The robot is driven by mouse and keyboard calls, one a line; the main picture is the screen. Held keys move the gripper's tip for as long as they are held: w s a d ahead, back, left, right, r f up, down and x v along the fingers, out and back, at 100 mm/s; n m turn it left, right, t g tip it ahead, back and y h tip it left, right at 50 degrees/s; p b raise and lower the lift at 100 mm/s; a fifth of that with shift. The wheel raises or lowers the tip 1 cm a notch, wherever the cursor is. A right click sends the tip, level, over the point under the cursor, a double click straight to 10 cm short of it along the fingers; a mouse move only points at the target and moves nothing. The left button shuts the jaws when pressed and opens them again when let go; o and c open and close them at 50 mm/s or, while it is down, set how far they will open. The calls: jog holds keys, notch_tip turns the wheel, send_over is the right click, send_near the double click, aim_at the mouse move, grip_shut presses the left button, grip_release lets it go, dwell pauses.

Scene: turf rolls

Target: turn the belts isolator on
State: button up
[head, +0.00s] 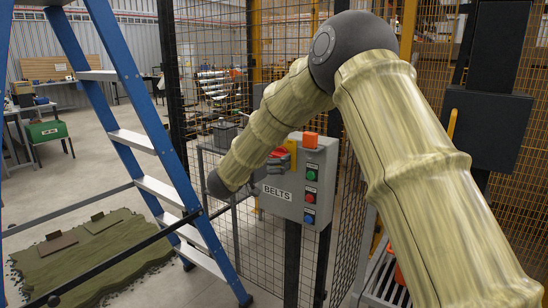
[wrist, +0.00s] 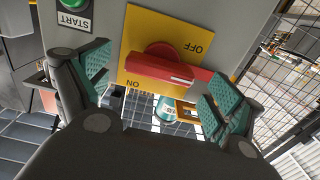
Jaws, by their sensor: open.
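The belts isolator is a red rotary handle (wrist: 160,68) on a yellow plate (wrist: 140,25) marked OFF and ON. In the wrist view the plate is turned over, with OFF at upper right and ON below. The handle lies nearly level there, tilted slightly. It is on a grey box labelled BELTS (head: 305,196), where the red handle (head: 279,152) is partly hidden by my arm and gripper. My gripper (wrist: 153,74) is open, its teal-padded fingers on either side of the handle. Contact cannot be told. The gripper (head: 270,175) is small and partly hidden in the head view.
The box also carries a green button (head: 311,175), a red button (head: 310,198) and a blue button (head: 309,219). Mesh fence stands behind. A blue ladder (head: 148,140) and a turf slab (head: 95,255) are left.

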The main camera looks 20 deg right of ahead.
jog(key=shift+w+d, duration=0.3)
jog(key=shift+d, duration=0.1)
jog(key=c, duration=1)
